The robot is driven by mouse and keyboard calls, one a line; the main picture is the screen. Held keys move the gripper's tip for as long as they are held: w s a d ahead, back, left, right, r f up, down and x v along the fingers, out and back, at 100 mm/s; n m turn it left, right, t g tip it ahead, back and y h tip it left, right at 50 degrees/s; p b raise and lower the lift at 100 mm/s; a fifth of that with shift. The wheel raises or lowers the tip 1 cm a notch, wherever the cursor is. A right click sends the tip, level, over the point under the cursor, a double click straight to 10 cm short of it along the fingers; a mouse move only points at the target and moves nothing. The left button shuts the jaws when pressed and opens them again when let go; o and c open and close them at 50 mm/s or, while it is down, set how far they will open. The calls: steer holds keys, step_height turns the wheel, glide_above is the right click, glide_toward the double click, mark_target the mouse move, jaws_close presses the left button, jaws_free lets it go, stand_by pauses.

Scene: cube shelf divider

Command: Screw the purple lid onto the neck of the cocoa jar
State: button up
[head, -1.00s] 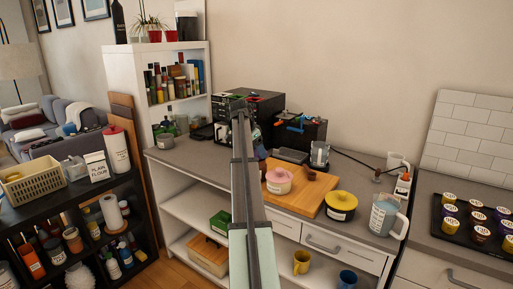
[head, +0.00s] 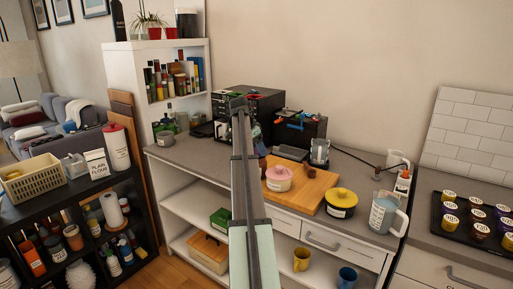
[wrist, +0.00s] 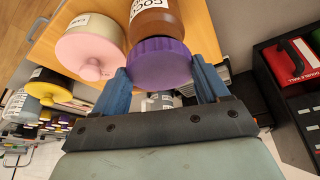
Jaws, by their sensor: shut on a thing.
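The purple lid (wrist: 160,66) is between the two blue fingers of my gripper (wrist: 161,78) in the wrist view, and the gripper is shut on it. The brown cocoa jar (wrist: 157,27), with a white label, is directly beyond the lid, in line with it. The lid covers the jar's neck from this side, and I cannot tell whether the threads are engaged. In the head view my arm hides the gripper and lid; part of the jar shows just right of the arm (head: 262,163).
A pink-lidded pot (head: 278,179) stands close by the jar on the wooden board (head: 312,188). A yellow-lidded pot (head: 341,203) and a jug (head: 384,213) are farther right.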

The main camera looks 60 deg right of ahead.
steer(key=shift+f, duration=1.35)
steer(key=m, duration=0.2)
steer(key=m+g+y, duration=0.1)
steer(key=m, duration=0.2)
steer(key=shift+w+d+m+g, duration=0.2)
steer(key=shift+w+m+g, duration=0.05)
steer(key=shift+m+g, duration=0.15)
steer(key=shift+d+m+g+y, duration=0.1)
steer(key=shift+m+g+y, duration=0.15)
steer(key=shift+m+y, duration=0.75)
steer(key=shift+d+m+g+y, duration=0.1)
steer(key=shift+m+g+y, duration=0.15)
steer(key=shift+m, duration=1.55)
steer(key=o, duration=1)
steer(key=shift+r, duration=0.1)
steer(key=shift+v, duration=1)
